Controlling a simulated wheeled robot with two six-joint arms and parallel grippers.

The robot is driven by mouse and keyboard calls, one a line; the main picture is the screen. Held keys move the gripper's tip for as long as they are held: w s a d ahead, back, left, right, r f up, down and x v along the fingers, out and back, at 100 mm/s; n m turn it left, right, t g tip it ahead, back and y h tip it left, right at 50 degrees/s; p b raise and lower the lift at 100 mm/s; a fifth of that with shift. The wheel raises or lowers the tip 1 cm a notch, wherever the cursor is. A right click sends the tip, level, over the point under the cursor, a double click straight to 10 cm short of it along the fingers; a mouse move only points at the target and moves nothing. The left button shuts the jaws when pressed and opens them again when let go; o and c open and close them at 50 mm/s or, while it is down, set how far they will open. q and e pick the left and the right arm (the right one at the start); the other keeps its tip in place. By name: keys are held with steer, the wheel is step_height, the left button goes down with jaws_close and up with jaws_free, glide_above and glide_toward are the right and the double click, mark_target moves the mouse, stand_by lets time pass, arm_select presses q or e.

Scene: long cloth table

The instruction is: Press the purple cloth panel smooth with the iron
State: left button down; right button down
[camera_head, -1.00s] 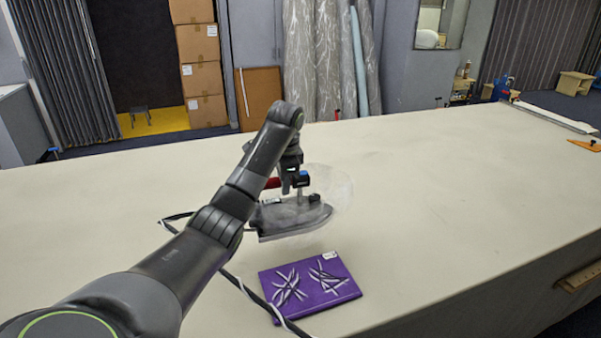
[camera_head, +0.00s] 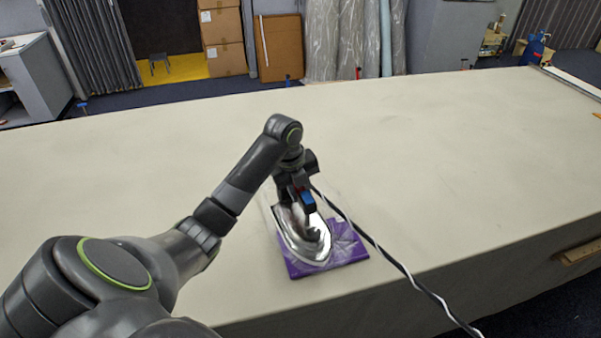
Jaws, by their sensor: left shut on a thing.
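The purple cloth panel (camera_head: 347,254) lies flat on the table near its front edge, with pale crease-like marks on its right part. The iron (camera_head: 296,241) is over the panel's left and middle part and hides much of it. Its silvery body points toward the front. I cannot tell whether its sole touches the cloth. My left gripper (camera_head: 305,203) is shut on the iron at its rear, above the panel's back edge. My right gripper is not in view.
The iron's black-and-white cord (camera_head: 400,266) runs from the iron across the table to the front edge at right. The pale table (camera_head: 450,160) is clear to the right and behind. A long ruler-like strip (camera_head: 572,83) lies at the far right.

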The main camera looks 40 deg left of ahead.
mark_target(301, 217)
arm_select(q)
steer(key=shift+s+d+r+m, duration=0.2)
steer(key=shift+s+d+m, duration=0.1)
steer(key=shift+s+m, duration=0.15)
steer(key=shift+f, duration=0.15)
step_height(301, 217, down, 6)
steer(key=b, duration=0.5)
steer(key=shift+r, duration=0.2)
steer(key=shift+f+b, duration=0.3)
steer(key=shift+f, duration=0.3)
stand_by(0.3)
steer(key=shift+s+f, duration=0.2)
steer(key=shift+f, duration=0.05)
stand_by(1.7)
steer(key=shift+r, duration=0.15)
